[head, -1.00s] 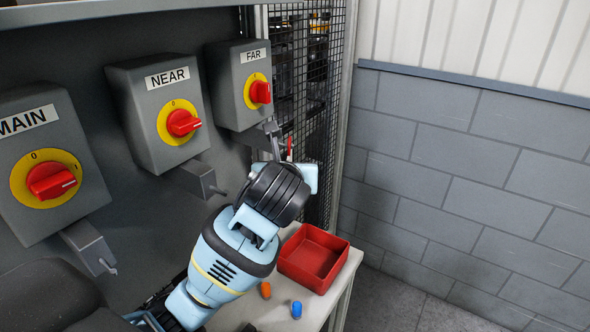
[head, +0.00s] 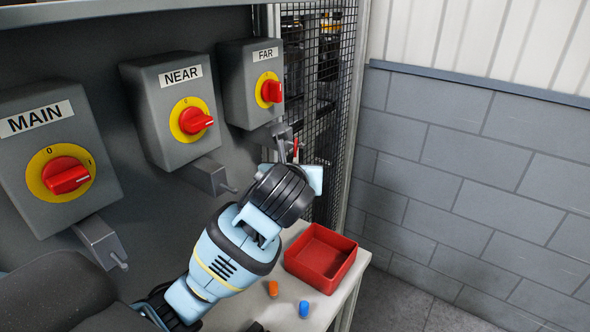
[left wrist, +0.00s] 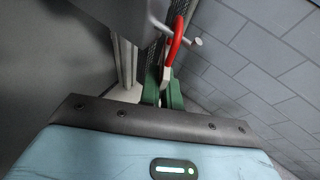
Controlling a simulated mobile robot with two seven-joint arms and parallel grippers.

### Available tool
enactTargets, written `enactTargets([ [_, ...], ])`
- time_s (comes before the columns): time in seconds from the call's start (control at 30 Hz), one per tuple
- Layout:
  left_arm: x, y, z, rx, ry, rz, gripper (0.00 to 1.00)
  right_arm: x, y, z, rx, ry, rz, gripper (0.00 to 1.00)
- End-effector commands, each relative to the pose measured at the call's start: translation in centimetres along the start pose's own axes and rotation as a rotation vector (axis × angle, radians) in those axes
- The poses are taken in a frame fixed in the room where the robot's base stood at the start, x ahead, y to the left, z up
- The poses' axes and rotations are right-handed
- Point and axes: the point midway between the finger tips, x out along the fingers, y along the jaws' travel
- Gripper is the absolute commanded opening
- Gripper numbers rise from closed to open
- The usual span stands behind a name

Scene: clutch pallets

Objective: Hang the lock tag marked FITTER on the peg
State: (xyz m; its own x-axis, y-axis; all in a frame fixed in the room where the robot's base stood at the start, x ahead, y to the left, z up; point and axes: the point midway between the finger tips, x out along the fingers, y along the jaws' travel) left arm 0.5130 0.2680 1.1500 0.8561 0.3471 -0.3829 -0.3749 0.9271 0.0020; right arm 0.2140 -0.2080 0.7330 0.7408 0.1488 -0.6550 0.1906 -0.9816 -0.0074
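The red lock tag (left wrist: 175,42) has a red loop and a paler lower part; its marking is not readable. It also shows as a small red piece in the head view (head: 295,148). My left gripper (left wrist: 162,92) has its green fingers closed around the tag's lower part, below the FAR switch box (head: 252,85). A grey peg with a rounded end (left wrist: 197,42) crosses the loop in the left wrist view; I cannot tell if it passes through or in front. My left wrist hides part of the fingers in the head view. My right gripper is not in view.
The NEAR box (head: 172,110) and MAIN box (head: 55,150) stand to the left, each with a bracket and peg below. A red open bin (head: 320,258), an orange piece (head: 273,288) and a blue piece (head: 303,309) are on the bench. Wire mesh (head: 325,110) stands close behind the gripper.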

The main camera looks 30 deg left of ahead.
Motion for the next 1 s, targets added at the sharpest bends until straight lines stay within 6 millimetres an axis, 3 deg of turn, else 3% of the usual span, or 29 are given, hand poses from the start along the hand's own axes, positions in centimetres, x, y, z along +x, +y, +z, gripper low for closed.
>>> enactTargets([
  [0.03, 0.0, 0.0, 0.0, 0.000, 0.000, 0.000, 0.08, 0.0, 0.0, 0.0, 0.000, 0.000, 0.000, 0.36],
  [0.2, 0.0, 0.0, 0.0, 0.000, 0.000, 0.000, 0.30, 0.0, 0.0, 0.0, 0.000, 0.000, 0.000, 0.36],
  [0.57, -0.6, 0.0, 0.0, 0.000, -0.001, -0.001, 0.30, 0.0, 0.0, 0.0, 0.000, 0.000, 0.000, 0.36],
  [1.0, -6.8, -0.1, 0.1, -0.001, -0.003, -0.002, 0.30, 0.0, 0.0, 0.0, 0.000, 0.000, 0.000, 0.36],
])
